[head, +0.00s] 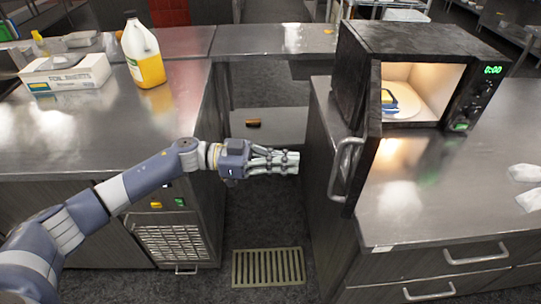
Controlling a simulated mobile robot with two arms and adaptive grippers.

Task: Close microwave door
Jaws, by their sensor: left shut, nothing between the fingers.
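The black microwave (420,42) stands on the right counter with its inside lit. Its door (368,150) is swung wide open on the left side and points toward me, with a curved metal handle (345,168) on its left face. Inside, a small blue and yellow thing lies on a pale plate (412,104). A green 0:00 shows on its panel. My left gripper (297,162) is shut and empty, left of the door handle and apart from it, over the gap between the counters. My right gripper is not in view.
The left counter (60,140) holds a jug of yellow liquid (147,58) and a foil sheets box (66,75). White cloth-like pieces (526,173) lie on the right counter (430,195). A floor grate (268,267) lies in the gap below my left arm.

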